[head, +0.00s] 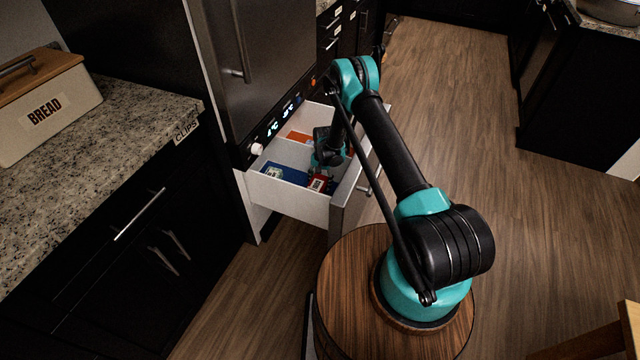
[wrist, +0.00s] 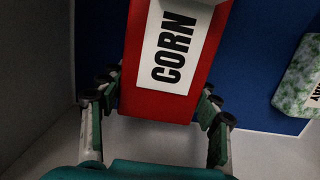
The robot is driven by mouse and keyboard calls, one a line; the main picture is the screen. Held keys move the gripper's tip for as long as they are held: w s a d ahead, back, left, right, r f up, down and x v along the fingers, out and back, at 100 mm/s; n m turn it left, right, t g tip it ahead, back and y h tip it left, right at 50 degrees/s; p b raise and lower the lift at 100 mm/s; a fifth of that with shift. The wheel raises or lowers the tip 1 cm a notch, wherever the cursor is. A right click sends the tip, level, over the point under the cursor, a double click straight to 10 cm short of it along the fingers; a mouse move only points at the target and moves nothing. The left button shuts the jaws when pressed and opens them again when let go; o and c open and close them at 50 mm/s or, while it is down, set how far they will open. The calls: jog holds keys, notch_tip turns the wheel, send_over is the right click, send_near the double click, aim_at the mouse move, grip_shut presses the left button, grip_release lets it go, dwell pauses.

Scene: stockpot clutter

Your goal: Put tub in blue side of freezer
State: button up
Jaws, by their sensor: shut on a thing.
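The red tub labelled CORN (wrist: 172,60) is between the fingers of my gripper (wrist: 160,98) in the wrist view, and the fingers are shut on its sides. In the head view the tub (head: 319,184) shows low inside the open freezer drawer (head: 296,206), under my gripper (head: 321,172). The tub is over the blue side (head: 290,176) of the drawer, near the drawer front. Blue floor (wrist: 252,65) shows beside it in the wrist view. I cannot tell whether its underside touches the floor.
A pale green-and-white package (wrist: 303,78) lies on the blue floor to the right in the wrist view. A white divider (head: 291,152) separates the blue side from the orange side (head: 299,137). A counter with a bread box (head: 45,105) stands at the left.

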jog(key=o, duration=1.2)
jog(key=shift+f, duration=0.1)
jog(key=shift+c, duration=0.2)
